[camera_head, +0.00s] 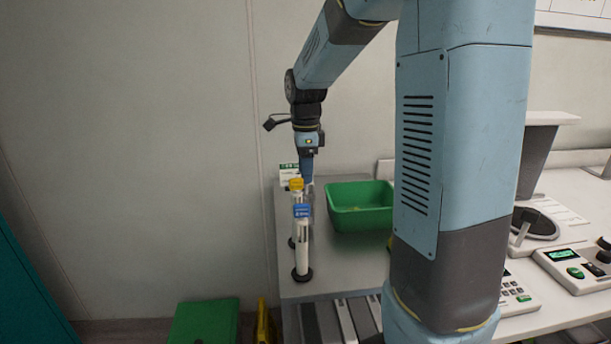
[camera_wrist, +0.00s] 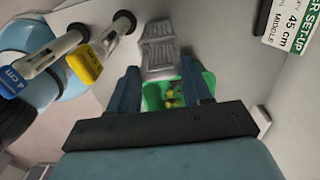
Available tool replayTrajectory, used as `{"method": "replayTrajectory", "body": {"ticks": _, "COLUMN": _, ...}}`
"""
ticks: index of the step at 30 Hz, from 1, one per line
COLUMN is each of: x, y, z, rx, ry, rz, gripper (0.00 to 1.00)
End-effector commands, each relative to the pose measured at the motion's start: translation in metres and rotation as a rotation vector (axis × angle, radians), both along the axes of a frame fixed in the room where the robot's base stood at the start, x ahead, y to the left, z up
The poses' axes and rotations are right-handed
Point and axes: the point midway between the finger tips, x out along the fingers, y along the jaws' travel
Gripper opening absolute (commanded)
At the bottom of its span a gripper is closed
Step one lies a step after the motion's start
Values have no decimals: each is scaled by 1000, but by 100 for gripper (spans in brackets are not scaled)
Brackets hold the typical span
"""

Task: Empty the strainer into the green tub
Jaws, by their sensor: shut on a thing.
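The green tub (camera_head: 360,220) stands on the bench to the right of my gripper (camera_head: 306,175). In the wrist view, part of the tub (camera_wrist: 151,97) shows between and behind my fingers, with small yellow-green bits (camera_wrist: 172,95) in it. My gripper (camera_wrist: 159,68) is shut on a grey, ribbed piece that I take for the strainer (camera_wrist: 158,45); it sits between the fingertips and extends beyond them. Whether the strainer holds anything is not clear. In the head view I cannot make out the strainer.
A post with a blue tag (camera_head: 301,211) and one with a yellow tag (camera_head: 296,184) stand on the bench left of the tub, close to my gripper. A small sign (camera_head: 288,173) is behind them. Instruments (camera_head: 575,268) occupy the right side. A wall is on the left.

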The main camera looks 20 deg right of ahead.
Motion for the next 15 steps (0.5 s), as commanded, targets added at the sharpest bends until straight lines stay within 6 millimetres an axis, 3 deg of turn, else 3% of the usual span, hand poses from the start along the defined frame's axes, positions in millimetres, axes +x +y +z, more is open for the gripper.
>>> {"method": "replayTrajectory", "body": {"ticks": 15, "x": 0, "y": 0, "z": 42, "rx": 0, "ry": -2, "rz": 0, "gripper": 14}}
